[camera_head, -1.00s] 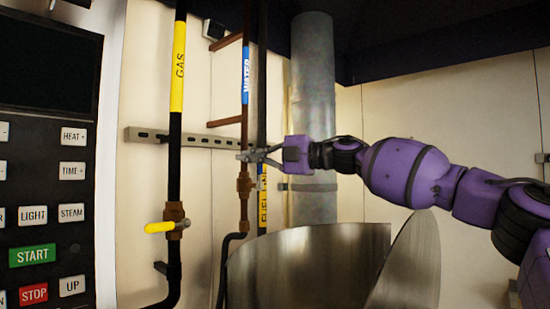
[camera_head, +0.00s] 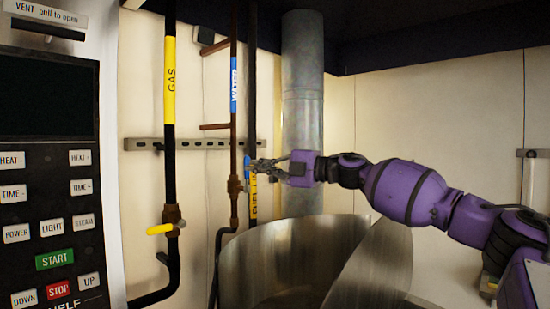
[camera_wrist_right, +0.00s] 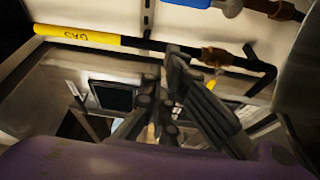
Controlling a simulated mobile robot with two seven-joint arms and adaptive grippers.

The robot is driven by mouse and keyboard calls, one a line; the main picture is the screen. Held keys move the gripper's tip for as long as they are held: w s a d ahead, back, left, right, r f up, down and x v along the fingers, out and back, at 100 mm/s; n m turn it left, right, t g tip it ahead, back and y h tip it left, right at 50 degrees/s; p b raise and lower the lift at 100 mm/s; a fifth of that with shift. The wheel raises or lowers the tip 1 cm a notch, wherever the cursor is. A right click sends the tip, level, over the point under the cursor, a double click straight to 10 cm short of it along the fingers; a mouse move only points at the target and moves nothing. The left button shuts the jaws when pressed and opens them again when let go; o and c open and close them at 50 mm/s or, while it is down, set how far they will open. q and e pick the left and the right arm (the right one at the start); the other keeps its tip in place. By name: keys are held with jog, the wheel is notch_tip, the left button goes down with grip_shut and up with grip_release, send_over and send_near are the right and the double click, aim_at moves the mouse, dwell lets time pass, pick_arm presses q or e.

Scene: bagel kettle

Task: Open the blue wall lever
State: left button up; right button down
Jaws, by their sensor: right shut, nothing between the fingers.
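The blue lever (camera_head: 247,168) shows as a small blue piece on the copper water pipe in the head view. It appears to stand upright along the pipe, partly hidden by my right gripper. My right gripper (camera_head: 256,167) is shut and empty, with its fingertips right beside the lever. I cannot tell if they touch it. In the right wrist view, the gripper's fingers (camera_wrist_right: 172,95) point away from the camera, and a blue piece (camera_wrist_right: 195,3) is cut off at the top edge. My left gripper is not in view.
A black gas pipe with a yellow label (camera_head: 170,78) and a yellow lever (camera_head: 160,229) stands to the left. A control panel (camera_head: 50,205) fills the left side. A metal kettle (camera_head: 280,250) with a raised lid (camera_head: 375,262) sits below my right arm. A thick grey duct (camera_head: 303,100) stands behind.

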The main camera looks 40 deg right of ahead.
jog(key=shift+s+d+f, duration=0.25)
jog(key=shift+s+d, duration=0.05)
jog(key=shift+s, duration=0.4)
jog(key=shift+s, duration=0.15)
dwell(0.4)
